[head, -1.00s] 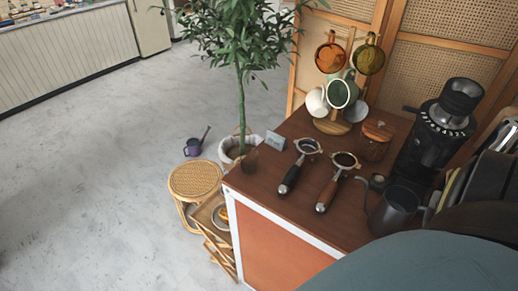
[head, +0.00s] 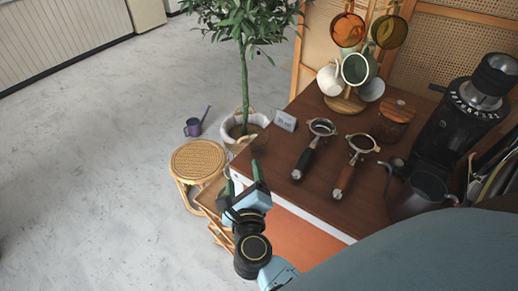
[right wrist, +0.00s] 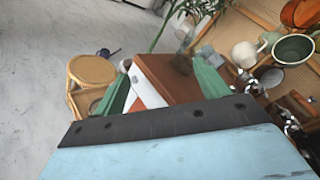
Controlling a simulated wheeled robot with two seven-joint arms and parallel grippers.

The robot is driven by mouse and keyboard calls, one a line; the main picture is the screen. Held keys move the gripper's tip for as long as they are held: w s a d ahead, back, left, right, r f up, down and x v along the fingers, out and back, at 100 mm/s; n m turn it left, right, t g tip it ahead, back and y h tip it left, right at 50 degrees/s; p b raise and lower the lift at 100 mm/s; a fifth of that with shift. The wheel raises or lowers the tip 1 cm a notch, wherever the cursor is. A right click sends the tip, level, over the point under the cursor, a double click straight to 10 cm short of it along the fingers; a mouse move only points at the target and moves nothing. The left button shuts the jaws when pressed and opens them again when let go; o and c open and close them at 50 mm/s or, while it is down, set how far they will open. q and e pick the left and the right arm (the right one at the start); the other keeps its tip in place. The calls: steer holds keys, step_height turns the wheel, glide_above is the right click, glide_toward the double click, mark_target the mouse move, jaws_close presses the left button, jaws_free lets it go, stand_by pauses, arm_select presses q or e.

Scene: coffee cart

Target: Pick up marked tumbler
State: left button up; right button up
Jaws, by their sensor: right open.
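A see-through tumbler (right wrist: 182,60) stands near the cart's corner, beside the small sign; any mark on it is too small to read. In the head view it is hard to make out against the dark wood and plant basket. My right gripper (head: 243,178) is open and empty at the cart's left corner, on the near side of the tumbler. In the right wrist view its two green fingers (right wrist: 163,86) are spread apart, with the tumbler beyond them and apart from them. My left gripper is not in view.
The wooden cart top (head: 300,185) holds a small sign (head: 285,121), two portafilters (head: 322,128), a mug tree (head: 344,103), a lidded jar (head: 395,118), a grinder (head: 465,110) and a kettle (head: 420,190). A rattan stool (head: 198,162) and potted plant (head: 245,60) stand beside the cart.

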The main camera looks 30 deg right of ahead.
step_height(320, 180, up, 5)
steer(key=s+d+m+g+h, duration=0.1)
steer(key=s+d+m+g, duration=0.15)
steer(key=m, duration=0.85)
glide_toward(259, 136)
steer(key=w, duration=0.1)
steer(key=w+d, duration=0.1)
steer(key=w+f, duration=0.1)
steer(key=shift+d+g, duration=0.35)
steer(key=x, duration=0.5)
steer(key=shift+w+d+r, duration=0.1)
steer(key=shift+w+d, duration=0.15)
steer(key=shift+w, duration=0.1)
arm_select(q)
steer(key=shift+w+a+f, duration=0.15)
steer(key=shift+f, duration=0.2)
arm_select(e)
steer(key=c, duration=1.1)
